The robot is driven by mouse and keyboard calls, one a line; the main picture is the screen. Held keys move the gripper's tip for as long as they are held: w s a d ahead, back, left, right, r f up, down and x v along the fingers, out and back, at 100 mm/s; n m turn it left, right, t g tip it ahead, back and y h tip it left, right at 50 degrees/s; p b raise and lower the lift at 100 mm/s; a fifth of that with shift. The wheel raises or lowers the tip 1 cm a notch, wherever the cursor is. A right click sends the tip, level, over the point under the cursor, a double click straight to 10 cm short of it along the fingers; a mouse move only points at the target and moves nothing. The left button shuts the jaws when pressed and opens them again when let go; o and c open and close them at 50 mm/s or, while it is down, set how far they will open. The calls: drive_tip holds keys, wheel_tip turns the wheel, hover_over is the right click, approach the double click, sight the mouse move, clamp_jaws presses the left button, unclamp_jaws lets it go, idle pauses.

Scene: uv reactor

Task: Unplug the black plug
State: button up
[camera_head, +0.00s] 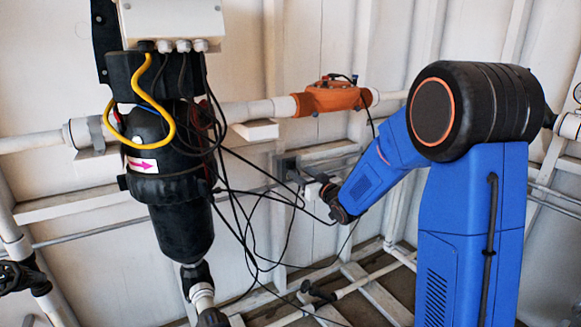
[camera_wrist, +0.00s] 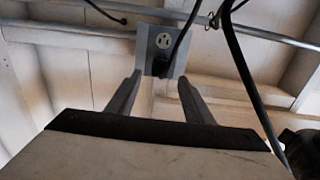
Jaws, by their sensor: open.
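The black plug (camera_wrist: 160,67) sits in the lower socket of the grey outlet plate (camera_wrist: 148,42) in the wrist view. Its black cable rises from it to the upper right. My gripper (camera_wrist: 156,78) is open, with one finger on each side below the plug. The fingertips look apart from the plug, and nothing is between them. In the head view, the outlet (camera_head: 287,163) is on the wall beam and my gripper (camera_head: 314,187) is just to its lower right. The plug is too small to make out clearly there.
Several loose black cables (camera_head: 240,215) hang between the black reactor housing (camera_head: 182,225) and the outlet. An orange device (camera_head: 332,97) sits on the white pipe above. A grey conduit (camera_wrist: 95,30) runs behind.

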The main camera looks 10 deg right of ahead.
sight(293, 166)
drive_tip(key=shift+x, duration=3.15)
clamp_jaws()
drive_tip(key=shift+v, duration=2.9)
drive_tip(key=shift+s, duration=0.1)
